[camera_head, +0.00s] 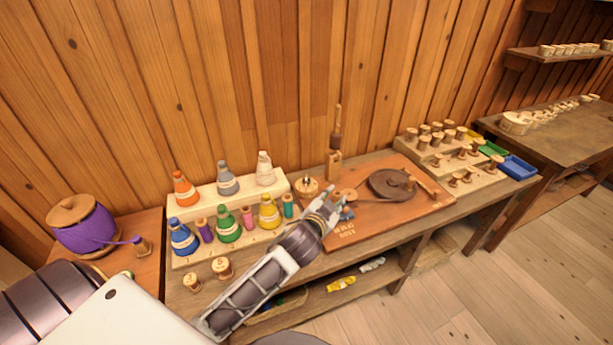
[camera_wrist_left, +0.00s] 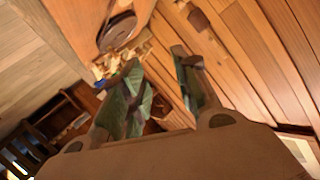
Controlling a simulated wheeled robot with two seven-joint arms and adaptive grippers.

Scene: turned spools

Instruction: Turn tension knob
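The winding board (camera_head: 375,212) lies on the bench and carries a dark disc (camera_head: 388,183) with a crank beside it. A small round wooden piece (camera_head: 349,194) sits on the board left of the disc; I cannot tell if it is the tension knob. A round wooden piece with dark pins (camera_head: 307,187) is at the board's left corner. My left gripper (camera_head: 331,208) is at the board's left edge, close to the small piece. The left wrist view shows its two fingers (camera_wrist_left: 160,88) apart with nothing between them. The disc shows there too (camera_wrist_left: 117,31). My right gripper is not in view.
A white stepped rack (camera_head: 230,193) holds colored thread cones and spools left of the board. Two wooden spools (camera_head: 221,267) stand in front of it. An upright wooden post (camera_head: 335,145) stands behind the board. A rack of wooden spools (camera_head: 455,160) and trays (camera_head: 518,168) stand at right.

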